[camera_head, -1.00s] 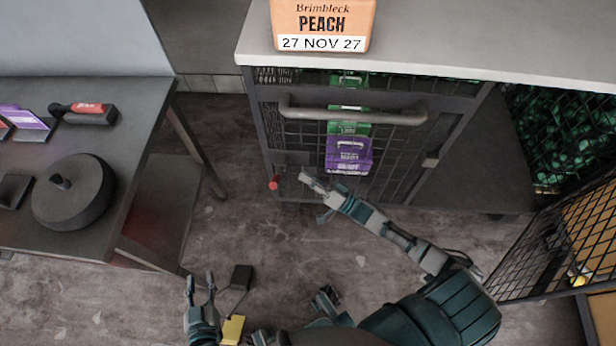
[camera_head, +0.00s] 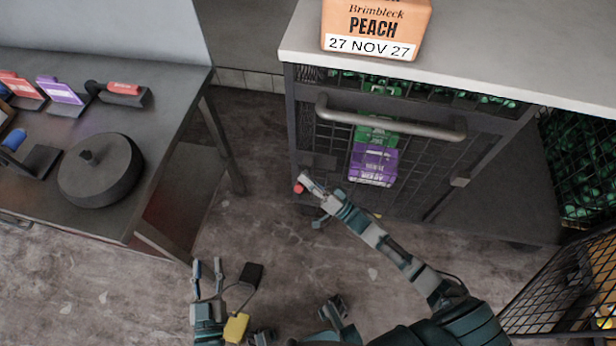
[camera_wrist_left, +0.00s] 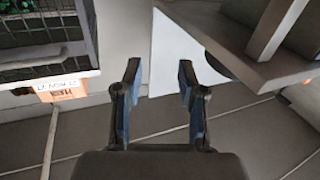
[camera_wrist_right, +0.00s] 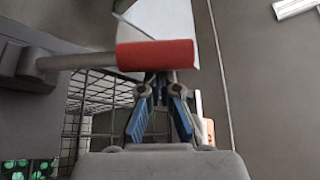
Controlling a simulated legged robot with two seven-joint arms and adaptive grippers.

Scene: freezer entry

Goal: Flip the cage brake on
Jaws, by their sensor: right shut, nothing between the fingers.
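The cage (camera_head: 330,171) is a dark wire-mesh cart with a grey horizontal handle bar (camera_head: 388,122) across its front. The brake lever has a red tip (camera_head: 299,188) low at the cage's left corner. In the right wrist view the red grip (camera_wrist_right: 155,55) sits on a grey rod, just beyond my fingertips. My right gripper (camera_head: 310,184) is shut and empty, its tips right at the red tip; whether they touch it I cannot tell. My left gripper (camera_head: 207,268) is open and empty above the floor; its spread fingers also show in the left wrist view (camera_wrist_left: 158,85).
An orange Peach box (camera_head: 376,28) stands on the pale top above the cage. Purple and green packs (camera_head: 373,163) are inside the cage. A dark table (camera_head: 120,205) with a round lidded object (camera_head: 100,170) is at left. An open mesh door (camera_head: 560,285) is at right.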

